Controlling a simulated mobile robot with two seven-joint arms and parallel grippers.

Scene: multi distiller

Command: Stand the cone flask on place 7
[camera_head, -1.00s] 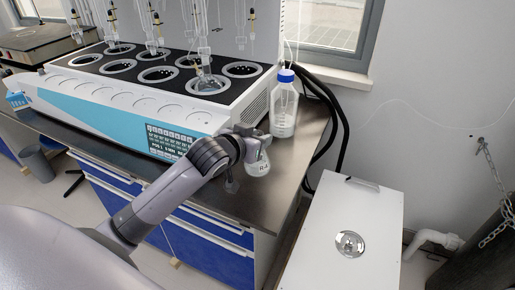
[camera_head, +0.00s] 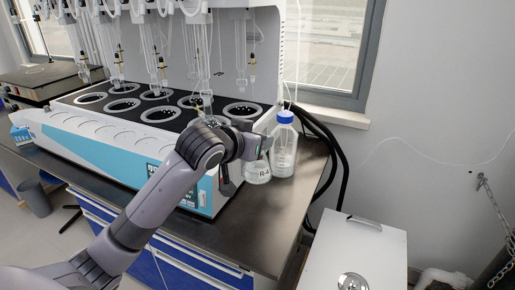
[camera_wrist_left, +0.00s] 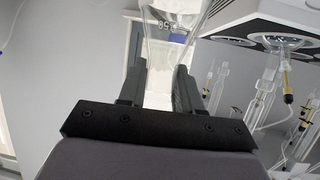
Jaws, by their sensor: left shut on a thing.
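In the head view the flask hangs upright below the fingers, in front of and overlapping the blue-capped bottle. In the left wrist view the flask (camera_wrist_left: 172,42) shows between the fingers (camera_wrist_left: 161,75), with printed marks on its glass. The distiller (camera_head: 95,139) is a long white and blue unit with several round places in its black top. I cannot read place numbers. My right gripper is out of view.
The blue-capped bottle (camera_head: 285,155) stands on the dark bench (camera_head: 253,226), close beside the flask. Glass tubes (camera_head: 241,70) hang above the distiller's places. Black hoses (camera_head: 325,150) run behind the bench's right end. A white box (camera_head: 365,248) stands right of the bench.

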